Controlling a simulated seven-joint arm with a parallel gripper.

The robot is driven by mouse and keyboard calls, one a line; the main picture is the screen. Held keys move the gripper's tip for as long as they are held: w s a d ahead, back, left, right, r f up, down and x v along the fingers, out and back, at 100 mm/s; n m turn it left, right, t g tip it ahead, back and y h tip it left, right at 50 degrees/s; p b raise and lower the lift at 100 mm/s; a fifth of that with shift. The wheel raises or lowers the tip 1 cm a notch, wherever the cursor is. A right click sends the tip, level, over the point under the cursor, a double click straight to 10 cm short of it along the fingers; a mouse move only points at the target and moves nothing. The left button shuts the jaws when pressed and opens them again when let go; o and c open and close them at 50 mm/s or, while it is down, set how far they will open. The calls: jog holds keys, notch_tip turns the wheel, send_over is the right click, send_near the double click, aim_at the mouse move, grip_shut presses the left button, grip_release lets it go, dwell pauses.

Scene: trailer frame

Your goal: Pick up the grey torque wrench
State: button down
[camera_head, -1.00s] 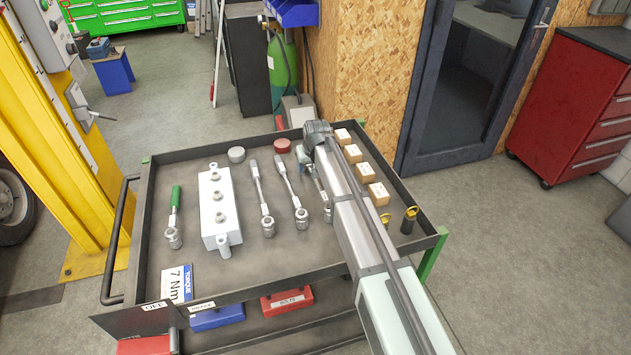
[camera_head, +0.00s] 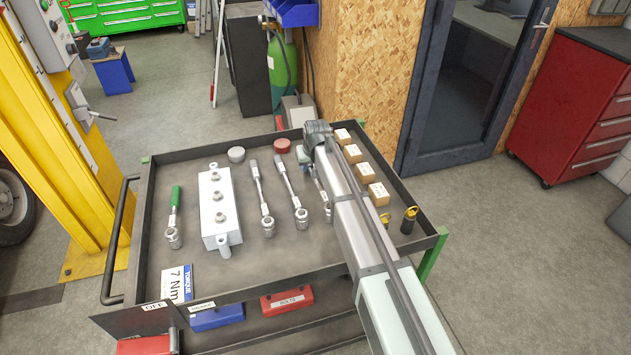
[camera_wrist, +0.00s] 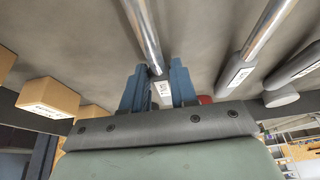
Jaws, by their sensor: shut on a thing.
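A grey torque wrench with a shiny shaft (camera_wrist: 145,35) and a small white label lies between the two blue fingers of my gripper (camera_wrist: 158,88) in the wrist view. The fingers are shut on it near the label. In the head view my gripper (camera_head: 308,167) is low over the right part of the cart tray, and my arm hides much of this wrench (camera_head: 327,211). Two similar grey wrenches lie to its left, one close by (camera_head: 291,190) and one farther left (camera_head: 262,195). A green-handled wrench (camera_head: 174,215) lies at the far left.
The tray (camera_head: 265,275) has a raised rim. A white block with studs (camera_head: 215,205) stands left of the wrenches. Several small boxes (camera_head: 365,173) line the right side, with a black-and-yellow item (camera_head: 409,221) nearby. A red round item (camera_head: 282,145) and a grey one (camera_head: 236,154) sit behind.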

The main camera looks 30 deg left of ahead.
jog(key=shift+r, duration=0.15)
notch_tip(320, 180, up, 10)
dwell(0.7)
jog(key=c, duration=1.4)
grip_release()
grip_shut()
jog(key=shift+a, duration=0.1)
jog(key=a+r+m+h, duration=0.1)
jog(key=a+r+m, duration=0.2)
jog(key=a, duration=1)
jog(key=s+a+r+m+h, duration=0.1)
jog(key=a+r+m, duration=0.1)
jog(key=a, duration=1.1)
jog(key=shift+s+a+r+m, duration=0.15)
jog(key=shift+s+r+m, duration=0.15)
jog(key=shift+r+m, duration=0.15)
